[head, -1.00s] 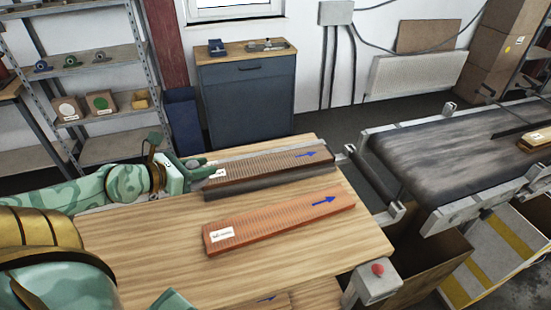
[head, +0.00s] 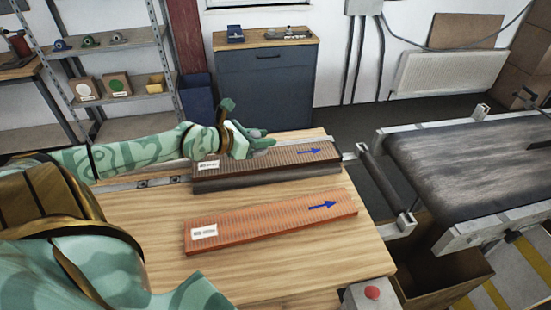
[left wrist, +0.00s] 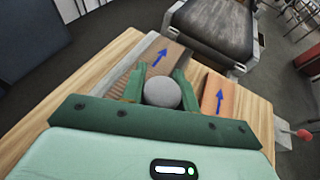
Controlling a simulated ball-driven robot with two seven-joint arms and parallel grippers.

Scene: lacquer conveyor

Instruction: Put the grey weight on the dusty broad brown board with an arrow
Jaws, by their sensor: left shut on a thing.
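The broad brown board (head: 290,158) with a blue arrow and a white label lies at the back of the wooden table, on a darker block or layer. It also shows in the left wrist view (left wrist: 142,74). My left gripper (head: 262,142) is over the back part of this board, left of its arrow. In the left wrist view its green fingers (left wrist: 161,88) are shut on the round grey weight (left wrist: 162,92). The weight is not clearly visible in the head view. I cannot tell its exact height above the board. My right gripper is not in view.
An orange-brown board (head: 268,222) with a blue arrow and white label lies in front, apart from the brown one. A conveyor (head: 455,165) stands to the right.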

